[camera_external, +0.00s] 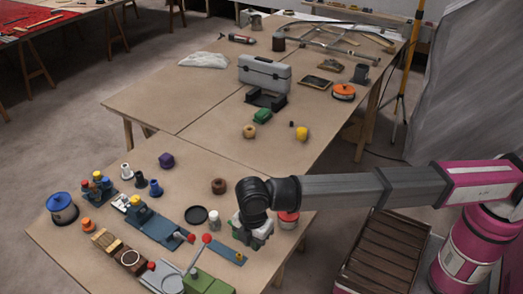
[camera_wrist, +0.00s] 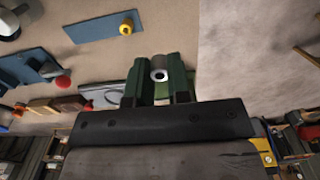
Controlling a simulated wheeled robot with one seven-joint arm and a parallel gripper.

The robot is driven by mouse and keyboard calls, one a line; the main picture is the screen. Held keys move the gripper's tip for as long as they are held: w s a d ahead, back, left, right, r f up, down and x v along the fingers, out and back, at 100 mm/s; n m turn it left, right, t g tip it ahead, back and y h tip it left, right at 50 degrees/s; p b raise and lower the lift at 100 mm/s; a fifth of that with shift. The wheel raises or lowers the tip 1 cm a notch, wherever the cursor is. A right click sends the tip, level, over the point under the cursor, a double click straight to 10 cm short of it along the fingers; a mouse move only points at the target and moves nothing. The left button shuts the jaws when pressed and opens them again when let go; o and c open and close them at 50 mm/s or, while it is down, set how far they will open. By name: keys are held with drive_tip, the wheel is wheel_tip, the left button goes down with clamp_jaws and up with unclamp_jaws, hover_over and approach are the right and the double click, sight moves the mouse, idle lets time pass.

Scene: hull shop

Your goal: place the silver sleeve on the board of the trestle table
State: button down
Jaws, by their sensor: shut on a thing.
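In the outside view my gripper (camera_external: 252,234) points down over the near right part of the trestle table's board (camera_external: 205,178). The sleeve is hidden there behind my wrist. The table board (camera_wrist: 165,30) lies below the fingers in the wrist view. I cannot tell how high the sleeve is above it.
A blue plate with a yellow knob (camera_wrist: 100,27) lies beside my gripper. A red-and-white tin (camera_external: 288,219) stands just right of it. The board's right edge is close. Bare board lies farther back.

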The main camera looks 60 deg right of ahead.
hover_over(233, 246)
wheel_tip(233, 246, down, 6)
drive_tip(key=shift+a+f, duration=0.1)
drive_tip(key=shift+f, duration=1.95)
drive_tip(key=shift+f, duration=0.15)
drive_tip(key=c, duration=1.1)
unclamp_jaws()
wheel_tip(233, 246, up, 12)
drive_tip(key=shift+r, duration=0.2)
